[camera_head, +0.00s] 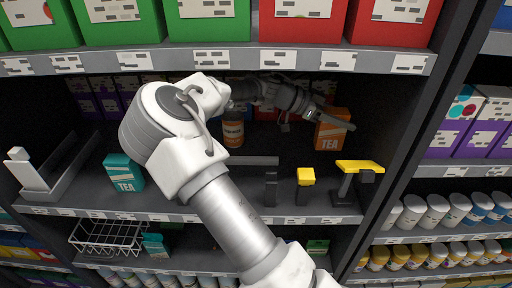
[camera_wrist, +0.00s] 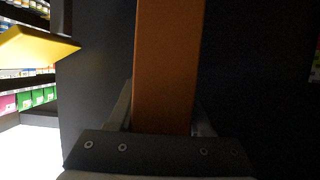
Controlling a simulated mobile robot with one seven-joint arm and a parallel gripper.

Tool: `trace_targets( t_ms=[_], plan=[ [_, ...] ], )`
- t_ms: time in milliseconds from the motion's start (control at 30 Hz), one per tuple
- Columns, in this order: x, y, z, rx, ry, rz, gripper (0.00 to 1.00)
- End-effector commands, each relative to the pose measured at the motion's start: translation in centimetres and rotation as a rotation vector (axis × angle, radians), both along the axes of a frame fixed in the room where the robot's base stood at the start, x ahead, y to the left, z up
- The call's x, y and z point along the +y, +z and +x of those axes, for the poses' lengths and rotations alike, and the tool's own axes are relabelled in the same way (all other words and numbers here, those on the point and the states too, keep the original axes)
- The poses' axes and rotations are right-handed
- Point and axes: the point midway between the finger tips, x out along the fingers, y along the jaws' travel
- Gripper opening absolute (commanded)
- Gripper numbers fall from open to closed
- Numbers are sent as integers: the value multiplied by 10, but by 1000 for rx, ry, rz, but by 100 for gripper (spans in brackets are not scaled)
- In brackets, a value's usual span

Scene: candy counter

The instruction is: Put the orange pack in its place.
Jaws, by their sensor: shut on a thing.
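The orange tea pack (camera_head: 331,134) stands upright at the right rear of the middle shelf in the head view. My gripper (camera_head: 322,114) reaches to it from the left, with a finger across its upper part. In the wrist view, the orange pack (camera_wrist: 167,65) fills the space between the fingers, and my gripper (camera_wrist: 165,108) is shut on it. I cannot tell whether the pack's base touches the shelf.
A yellow-topped stand (camera_head: 358,167) and a small yellow-capped post (camera_head: 305,178) are at the shelf's front right. The upper shelf (camera_head: 340,60) overhangs.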

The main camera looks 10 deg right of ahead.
Motion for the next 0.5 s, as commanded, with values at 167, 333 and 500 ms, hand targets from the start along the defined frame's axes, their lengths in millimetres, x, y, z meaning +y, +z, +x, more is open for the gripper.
trace_targets(
  t_ms=[167,333,500],
  plan=[
    [0,-11,0,3,2,-1,0],
    [0,-42,0,4,2,-3,0],
    [0,-61,1,1,4,-2,0]
  ],
)
